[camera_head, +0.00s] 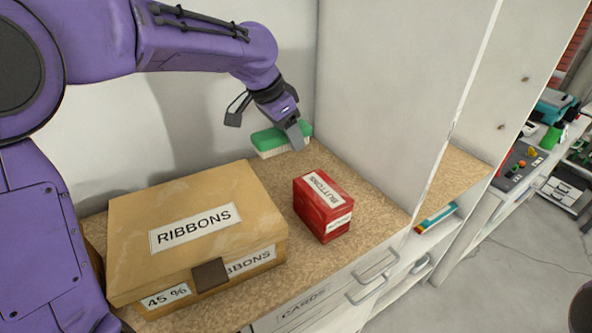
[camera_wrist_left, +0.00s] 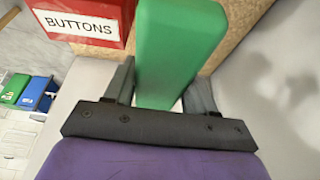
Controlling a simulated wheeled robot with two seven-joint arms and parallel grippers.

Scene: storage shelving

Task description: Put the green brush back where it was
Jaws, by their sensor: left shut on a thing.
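The green brush (camera_head: 272,139) has a green back and pale bristles facing down. In the head view it is at the back of the shelf top, behind the red buttons box; whether it touches the surface I cannot tell. My left gripper (camera_head: 297,136) is shut on the brush at its right end. In the left wrist view the green brush (camera_wrist_left: 178,50) lies between the two fingers of the left gripper (camera_wrist_left: 160,88). My right gripper is not in view.
A tan ribbons box (camera_head: 150,219) stands at the front left of the speckled shelf top (camera_head: 350,240). A red buttons box (camera_head: 310,212) stands in the middle. A pale wall panel (camera_head: 385,90) closes the right side. Bare surface lies between the boxes and the panel.

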